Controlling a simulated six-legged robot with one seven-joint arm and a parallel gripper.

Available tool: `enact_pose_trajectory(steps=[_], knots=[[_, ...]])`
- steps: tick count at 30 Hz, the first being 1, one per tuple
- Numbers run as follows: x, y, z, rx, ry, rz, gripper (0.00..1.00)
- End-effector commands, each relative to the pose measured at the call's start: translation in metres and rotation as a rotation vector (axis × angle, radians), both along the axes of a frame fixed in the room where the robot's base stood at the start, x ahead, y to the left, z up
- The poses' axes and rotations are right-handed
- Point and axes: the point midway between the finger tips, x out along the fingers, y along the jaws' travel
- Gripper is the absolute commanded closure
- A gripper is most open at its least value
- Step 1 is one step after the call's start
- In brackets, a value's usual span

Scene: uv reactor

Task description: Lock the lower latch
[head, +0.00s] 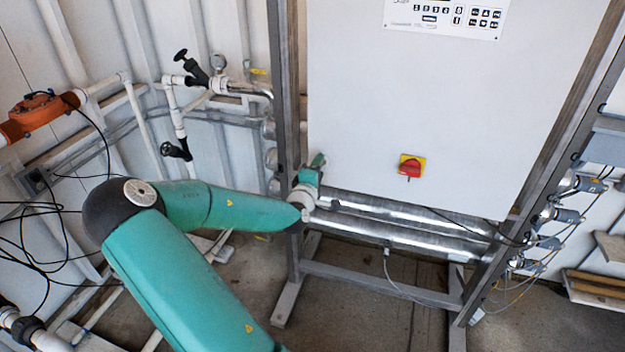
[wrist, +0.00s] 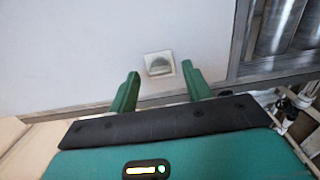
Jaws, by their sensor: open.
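In the wrist view, a small pale square fitting with a grey rounded middle, which looks like the lower latch (wrist: 159,64), sits on the white cabinet face. My gripper (wrist: 160,68) is open, with one green finger on each side of the latch in the picture and nothing held. I cannot tell whether the fingers touch the panel or how the latch is turned. In the head view my gripper (head: 318,161) is at the lower left edge of the white cabinet (head: 400,95). The latch does not show there.
A red and yellow switch (head: 411,167) and a keypad panel (head: 445,17) are on the cabinet front. Shiny metal tubes (head: 410,232) run below it inside a grey frame (head: 380,284). Pipes with valves (head: 176,150) and an orange device (head: 38,113) stand left.

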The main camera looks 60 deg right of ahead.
Motion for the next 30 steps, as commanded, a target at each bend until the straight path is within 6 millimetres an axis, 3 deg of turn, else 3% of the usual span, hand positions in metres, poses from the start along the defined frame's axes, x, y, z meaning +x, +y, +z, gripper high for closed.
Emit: enact_pose_trajectory(steps=[18,24,30], knots=[[-0.016,0.114,0.0,0.001,0.0,0.005,0.51],[-0.02,0.13,0.0,0.0,0.0,0.002,0.51],[-0.021,0.131,0.0,0.0,0.0,0.001,0.51]])
